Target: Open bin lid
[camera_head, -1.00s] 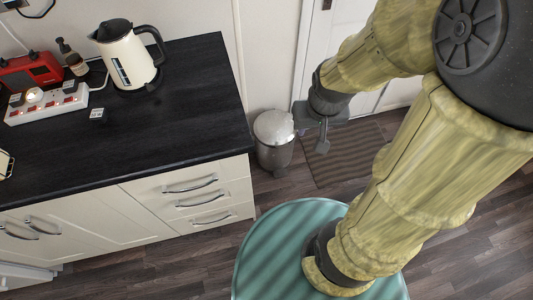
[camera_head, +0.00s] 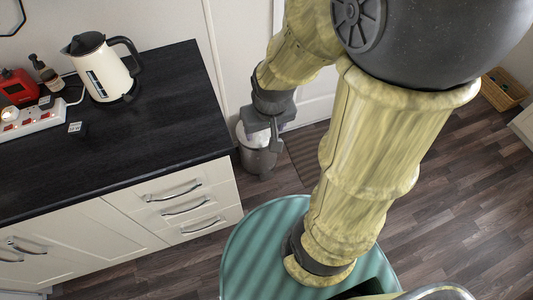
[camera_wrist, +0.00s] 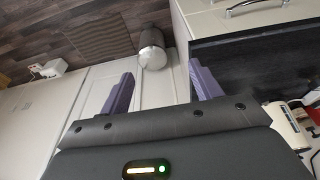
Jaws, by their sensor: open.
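The bin (camera_head: 258,160) is a small grey metal cylinder on the floor beside the end of the counter. In the head view my gripper (camera_head: 270,138) hangs in front of it and hides part of its top. In the wrist view the bin (camera_wrist: 152,40) shows beyond and between my two spread fingers, with its pale lid (camera_wrist: 153,58) seemingly down. My gripper (camera_wrist: 162,88) is open with nothing between the fingers. I see no contact with the bin, but the exact gap is hard to judge.
A black-topped counter (camera_head: 150,140) with white drawers (camera_head: 180,205) stands left of the bin, bearing a cream kettle (camera_head: 100,70). A striped mat (camera_head: 306,155) lies right of the bin before a white door (camera_head: 310,112). A wicker basket (camera_head: 503,90) stands far right.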

